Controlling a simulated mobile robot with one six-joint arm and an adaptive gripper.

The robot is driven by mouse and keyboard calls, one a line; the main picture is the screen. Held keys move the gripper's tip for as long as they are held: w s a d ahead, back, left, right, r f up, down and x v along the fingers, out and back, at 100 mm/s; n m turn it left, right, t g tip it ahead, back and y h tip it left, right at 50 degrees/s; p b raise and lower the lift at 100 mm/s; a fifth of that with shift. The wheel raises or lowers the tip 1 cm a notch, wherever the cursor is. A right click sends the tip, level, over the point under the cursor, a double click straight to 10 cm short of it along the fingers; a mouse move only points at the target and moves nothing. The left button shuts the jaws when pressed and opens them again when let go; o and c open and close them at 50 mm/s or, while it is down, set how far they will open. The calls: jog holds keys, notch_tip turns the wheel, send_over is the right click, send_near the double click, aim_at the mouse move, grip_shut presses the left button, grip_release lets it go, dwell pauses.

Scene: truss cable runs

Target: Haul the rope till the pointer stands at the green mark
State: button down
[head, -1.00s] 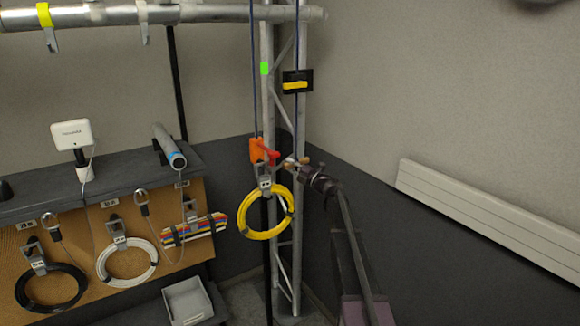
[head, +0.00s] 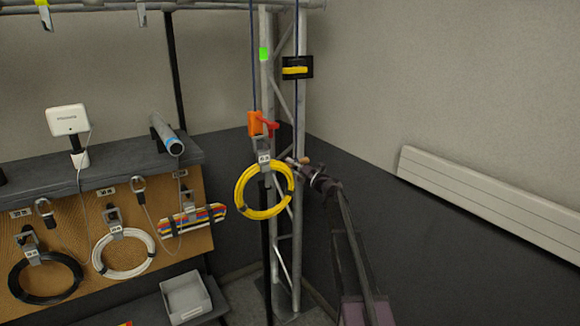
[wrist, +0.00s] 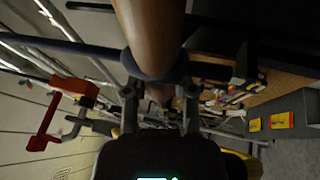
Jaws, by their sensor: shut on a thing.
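My gripper (head: 305,163) is shut on a wooden handle, which fills the top middle of the wrist view (wrist: 150,28). The dark blue rope (wrist: 75,46) meets the handle there. In the head view the rope (head: 252,60) runs down the truss to an orange cleat (head: 254,123) with a red lever (head: 270,126), up and left of my gripper. A green mark (head: 264,54) is on the truss upright. A black plate with a yellow bar (head: 296,70), apparently the pointer, hangs right of the mark and slightly lower.
A yellow cable coil (head: 239,198) hangs just left of my gripper. A pegboard bench (head: 190,240) with black and white coils stands left, with a grey bin (head: 186,297) below. A white wall panel (head: 490,205) is at the right. The floor near the truss looks clear.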

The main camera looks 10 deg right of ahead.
jog(key=shift+f, duration=0.15)
jog(key=shift+c, duration=2.1)
grip_release()
